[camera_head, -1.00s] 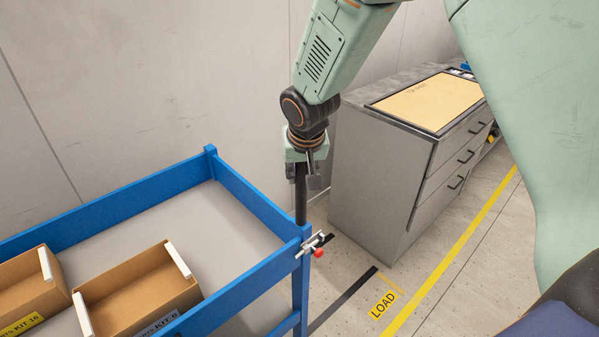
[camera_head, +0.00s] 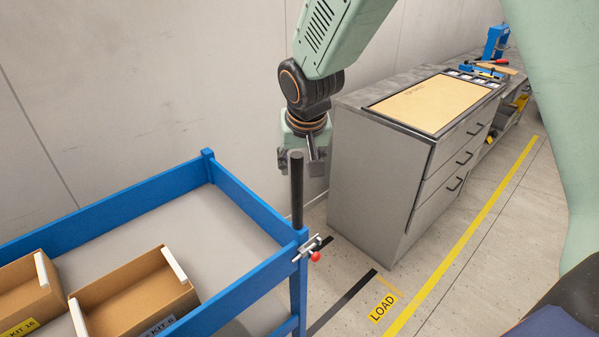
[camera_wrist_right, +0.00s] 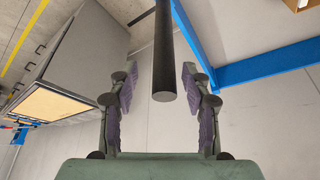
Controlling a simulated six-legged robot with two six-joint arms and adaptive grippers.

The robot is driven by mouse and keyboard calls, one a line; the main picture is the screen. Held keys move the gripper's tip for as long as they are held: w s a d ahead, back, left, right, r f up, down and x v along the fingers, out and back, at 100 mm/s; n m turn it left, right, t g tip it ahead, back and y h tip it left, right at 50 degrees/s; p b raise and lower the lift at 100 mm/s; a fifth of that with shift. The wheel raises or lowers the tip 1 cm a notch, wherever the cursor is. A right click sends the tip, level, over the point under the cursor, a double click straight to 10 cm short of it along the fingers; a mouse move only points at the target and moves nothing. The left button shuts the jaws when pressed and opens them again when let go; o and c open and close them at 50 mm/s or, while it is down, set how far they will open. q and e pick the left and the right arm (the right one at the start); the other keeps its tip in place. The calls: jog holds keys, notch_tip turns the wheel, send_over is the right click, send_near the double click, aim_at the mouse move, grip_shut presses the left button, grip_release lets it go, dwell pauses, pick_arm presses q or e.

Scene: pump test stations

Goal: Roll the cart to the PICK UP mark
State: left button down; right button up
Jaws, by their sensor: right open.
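The blue cart (camera_head: 235,293) stands at the left in the head view, with a grey deck. A dark upright post (camera_head: 297,190) rises at its near right corner, above a metal latch with a red knob (camera_head: 315,256). My right gripper (camera_head: 305,165) is open behind the top of the post. In the right wrist view the post (camera_wrist_right: 164,60) lies between the open fingers (camera_wrist_right: 155,95), apart from both pads. My left gripper is not in view. A yellow floor label (camera_head: 383,307) reads LOAD; no PICK UP mark shows.
Two cardboard kit boxes (camera_head: 135,290) (camera_head: 25,300) sit on the cart. A grey drawer cabinet (camera_head: 365,185) stands right of the cart, close to my right gripper. A yellow floor line (camera_head: 465,235) runs along clear floor. A wall is behind.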

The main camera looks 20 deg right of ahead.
jog(key=v, duration=0.6)
jog(key=shift+r, duration=0.35)
jog(key=shift+s+a, duration=0.2)
jog(key=shift+a, duration=0.05)
jog(key=s+f+g+b, duration=0.1)
jog(key=s+f+b, duration=0.25)
jog(key=f, duration=0.75)
jog(key=s+f+n+g+y+b, duration=0.15)
jog(key=s+f, duration=0.25)
jog(key=f, duration=0.6)
jog(key=s+f+h+b, duration=0.1)
jog(key=s+f+b, duration=0.3)
jog(key=f, duration=0.7)
jog(key=s+f+n+g+b, duration=0.1)
jog(key=s+f+b, duration=0.6)
jog(key=s+f, duration=1.1)
jog(key=s+d+g, duration=0.1)
jog(key=s, duration=0.3)
jog(key=shift+f+y, duration=0.15)
jog(key=shift+y, duration=0.2)
